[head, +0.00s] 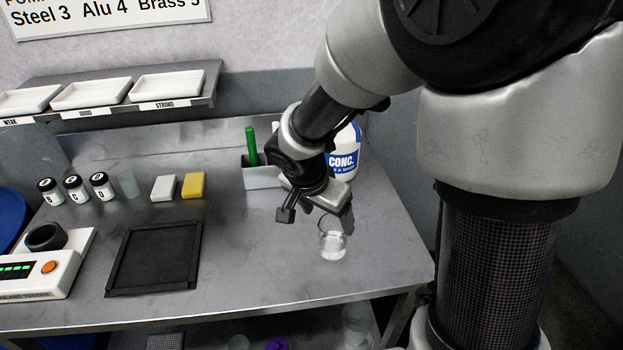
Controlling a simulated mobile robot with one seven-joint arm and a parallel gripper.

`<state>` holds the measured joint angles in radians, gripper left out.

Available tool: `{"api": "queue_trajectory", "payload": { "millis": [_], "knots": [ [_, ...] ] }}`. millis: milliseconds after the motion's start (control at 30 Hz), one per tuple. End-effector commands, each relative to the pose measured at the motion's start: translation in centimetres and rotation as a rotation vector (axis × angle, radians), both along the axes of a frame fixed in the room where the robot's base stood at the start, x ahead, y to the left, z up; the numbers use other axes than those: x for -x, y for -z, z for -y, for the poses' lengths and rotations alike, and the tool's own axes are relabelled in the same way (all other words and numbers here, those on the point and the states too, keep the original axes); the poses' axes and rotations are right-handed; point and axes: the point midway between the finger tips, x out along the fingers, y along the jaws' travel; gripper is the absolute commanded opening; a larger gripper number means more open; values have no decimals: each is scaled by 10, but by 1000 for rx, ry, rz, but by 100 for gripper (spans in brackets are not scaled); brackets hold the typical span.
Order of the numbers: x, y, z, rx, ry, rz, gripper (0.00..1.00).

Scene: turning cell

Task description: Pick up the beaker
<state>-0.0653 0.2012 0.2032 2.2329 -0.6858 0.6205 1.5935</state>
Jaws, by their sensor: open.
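The beaker (333,244) is clear glass and stands upright on the metal bench near its right front. A pale content or base shows in its lower part. My gripper (312,212) is open and empty, just above and to the left of the beaker in the picture. One finger hangs to the left of the beaker and the other is close to its rim. I cannot tell whether the gripper touches the rim.
A white CONC. bottle (345,150) stands behind my gripper. A grey holder (262,178) with a green stick is beside it. A black tray (155,258), small jars (75,189), white and yellow blocks (194,185) and a scale (40,270) lie leftward. The front middle is clear.

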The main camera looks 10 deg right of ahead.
Motion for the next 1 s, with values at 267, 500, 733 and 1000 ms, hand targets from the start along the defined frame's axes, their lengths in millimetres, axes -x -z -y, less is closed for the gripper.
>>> {"api": "queue_trajectory", "payload": {
  "millis": [267,500,733,1000],
  "knots": [
    [-11,39,12,1,1,-2,76],
    [-14,58,20,0,2,-4,76],
    [-22,86,30,1,1,-2,76],
    [-24,88,31,1,0,1,76]
  ]
}}
